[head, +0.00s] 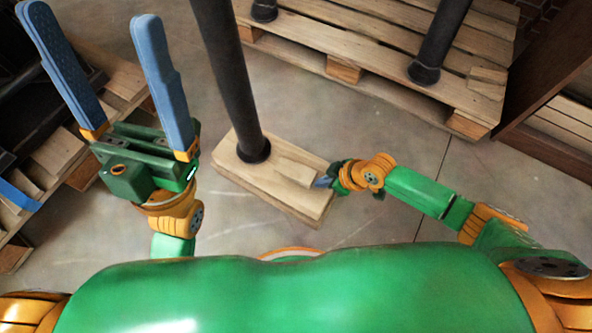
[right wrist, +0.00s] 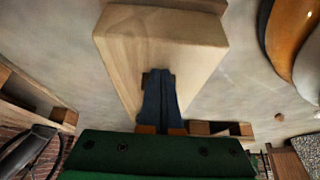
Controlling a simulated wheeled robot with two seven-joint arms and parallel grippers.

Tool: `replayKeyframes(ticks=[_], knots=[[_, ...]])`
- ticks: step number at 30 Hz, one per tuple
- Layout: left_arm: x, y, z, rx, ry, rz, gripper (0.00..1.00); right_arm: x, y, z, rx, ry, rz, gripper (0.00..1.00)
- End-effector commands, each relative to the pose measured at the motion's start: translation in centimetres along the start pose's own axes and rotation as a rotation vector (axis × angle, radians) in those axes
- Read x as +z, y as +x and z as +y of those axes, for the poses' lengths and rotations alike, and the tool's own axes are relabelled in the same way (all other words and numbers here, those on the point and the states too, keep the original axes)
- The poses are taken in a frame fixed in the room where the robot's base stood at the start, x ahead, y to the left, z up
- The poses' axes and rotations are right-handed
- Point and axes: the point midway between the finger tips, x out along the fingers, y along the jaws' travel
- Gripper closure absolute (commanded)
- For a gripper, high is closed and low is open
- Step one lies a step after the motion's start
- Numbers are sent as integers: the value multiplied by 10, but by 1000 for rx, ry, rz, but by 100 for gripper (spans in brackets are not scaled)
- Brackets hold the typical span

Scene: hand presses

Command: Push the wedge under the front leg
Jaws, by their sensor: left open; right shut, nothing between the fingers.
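The front leg (head: 231,75) is a dark round post with a flared foot, standing on a pale wooden board (head: 235,172) on the floor. The wedge (head: 297,172), a small pale wooden piece, lies on the board to the right of the foot. My right gripper (head: 323,182) is shut with nothing in it, its blue tips at the wedge's right end; contact is unclear. The right wrist view shows its fingers (right wrist: 159,98) in front of pale wood (right wrist: 125,60); I cannot separate wedge from board there. My left gripper (head: 95,65) is open and empty, raised at the left.
A wooden pallet (head: 385,60) at the back carries more dark posts (head: 440,40) and a small wooden piece (head: 488,75). Wooden shelving stands at the left (head: 115,75) and a dark wooden frame (head: 545,75) at the right. Concrete floor (head: 370,135) is clear between board and pallet.

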Motion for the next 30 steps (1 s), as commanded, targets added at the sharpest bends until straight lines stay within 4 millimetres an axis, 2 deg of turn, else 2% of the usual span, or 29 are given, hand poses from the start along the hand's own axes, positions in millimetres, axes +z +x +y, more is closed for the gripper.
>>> replayKeyframes(ticks=[19,30], knots=[[1,-4,0,0,0,0,11,-17,9,0,0,-1,1,100],[1,-4,0,0,0,0,11,-18,10,0,0,0,0,100]])
